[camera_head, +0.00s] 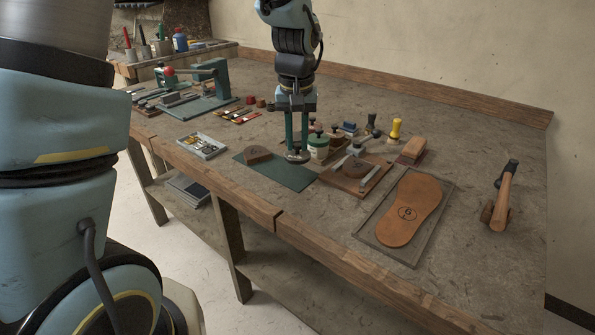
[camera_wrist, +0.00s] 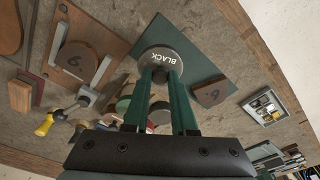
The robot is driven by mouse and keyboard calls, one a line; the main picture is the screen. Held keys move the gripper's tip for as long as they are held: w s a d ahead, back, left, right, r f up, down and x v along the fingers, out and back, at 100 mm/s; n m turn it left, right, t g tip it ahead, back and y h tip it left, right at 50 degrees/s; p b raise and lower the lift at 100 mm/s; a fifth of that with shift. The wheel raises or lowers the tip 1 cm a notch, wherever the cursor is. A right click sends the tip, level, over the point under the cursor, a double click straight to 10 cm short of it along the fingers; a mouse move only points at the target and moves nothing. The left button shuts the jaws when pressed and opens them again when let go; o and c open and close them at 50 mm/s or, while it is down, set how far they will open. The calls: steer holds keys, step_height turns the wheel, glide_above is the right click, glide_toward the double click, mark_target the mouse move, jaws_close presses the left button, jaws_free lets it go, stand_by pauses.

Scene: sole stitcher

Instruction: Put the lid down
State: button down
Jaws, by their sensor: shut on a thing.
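My gripper (camera_head: 298,148) points straight down and is shut on a lid (camera_head: 298,157), a round grey disc with a knob. In the wrist view the lid (camera_wrist: 157,62) reads "BLACK" and sits at the tips of my two green fingers (camera_wrist: 160,78). The lid is over the dark green mat (camera_head: 285,177), near its right back part. I cannot tell whether it touches the mat. A green jar with a pale label (camera_head: 318,147) stands right behind my gripper, among other jars, partly hidden by my fingers.
A brown block (camera_head: 257,155) lies on the mat, left of the lid. A wooden board (camera_head: 347,182) with a round brown piece is to the right. A tray with a shoe sole (camera_head: 408,212) and a hammer (camera_head: 500,200) lie farther right. The mat's front part is clear.

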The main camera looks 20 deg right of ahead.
mark_target(297, 155)
steer(key=shift+f+p, duration=0.4)
steer(key=shift+f, duration=2.65)
steer(key=shift+f, duration=0.1)
steer(key=c, duration=0.7)
jaws_free()
steer(key=r, duration=0.4)
steer(key=r+b, duration=0.1)
steer(key=r, duration=0.3)
steer(key=s+r, duration=0.1)
steer(key=r, duration=0.3)
steer(key=shift+s+a+r, duration=0.1)
steer(key=shift+a, duration=0.25)
steer(key=s+a+f+n, duration=0.1)
steer(key=a+f, duration=0.1)
steer(key=a, duration=0.7)
steer(key=a+f+n, duration=0.1)
steer(key=a+f, duration=0.1)
steer(key=a, duration=0.8)
steer(key=s+a+f+n, duration=0.1)
steer(key=a+f+n, duration=0.1)
steer(key=a, duration=0.8)
steer(key=shift+s+a+f, duration=0.2)
steer(key=shift+s+f, duration=0.1)
steer(key=shift+f, duration=0.2)
